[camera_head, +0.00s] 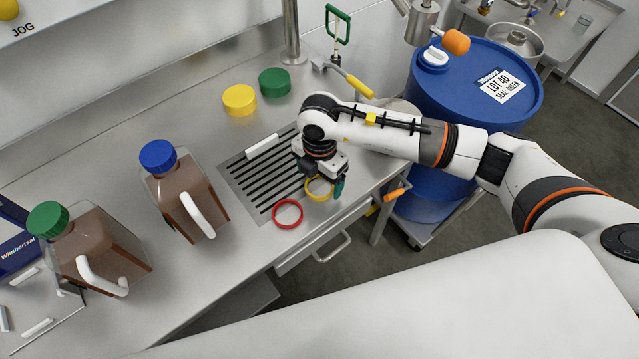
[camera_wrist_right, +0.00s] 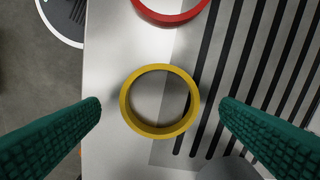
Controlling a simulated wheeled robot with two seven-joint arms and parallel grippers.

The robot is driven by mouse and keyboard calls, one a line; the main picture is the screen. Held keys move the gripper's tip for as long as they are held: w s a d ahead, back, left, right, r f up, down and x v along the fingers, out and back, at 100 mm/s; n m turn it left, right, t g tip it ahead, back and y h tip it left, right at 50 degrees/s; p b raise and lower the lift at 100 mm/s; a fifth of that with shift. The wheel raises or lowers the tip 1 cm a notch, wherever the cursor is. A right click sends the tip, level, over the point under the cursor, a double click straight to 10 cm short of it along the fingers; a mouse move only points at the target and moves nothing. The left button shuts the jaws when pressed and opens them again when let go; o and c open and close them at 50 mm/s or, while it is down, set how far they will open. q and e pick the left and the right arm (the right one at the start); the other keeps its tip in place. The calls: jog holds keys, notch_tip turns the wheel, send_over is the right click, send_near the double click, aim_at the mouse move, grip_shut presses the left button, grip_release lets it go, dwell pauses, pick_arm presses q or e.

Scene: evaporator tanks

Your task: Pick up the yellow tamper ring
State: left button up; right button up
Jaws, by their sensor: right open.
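The yellow tamper ring (camera_head: 319,195) lies flat at the front right edge of the slotted drain grate, partly hidden by my right gripper in the head view. In the right wrist view the yellow ring (camera_wrist_right: 160,101) shows whole, centred between two green fingers. My right gripper (camera_head: 325,186) is open above the ring, pointing down, with a finger on each side (camera_wrist_right: 160,108). The fingers do not touch the ring in the wrist view. My left gripper is not in view.
A red ring (camera_head: 287,213) lies close by on the counter. Yellow (camera_head: 239,100) and green (camera_head: 274,82) caps stand behind the grate. Two brown jugs (camera_head: 184,192) (camera_head: 98,247) stand to the left. A blue drum (camera_head: 465,87) stands beyond the counter's right end.

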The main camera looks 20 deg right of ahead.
jog(key=shift+f, duration=0.7)
jog(key=c, duration=1)
jog(key=shift+c, duration=0.3)
jog(key=shift+r, duration=0.15)
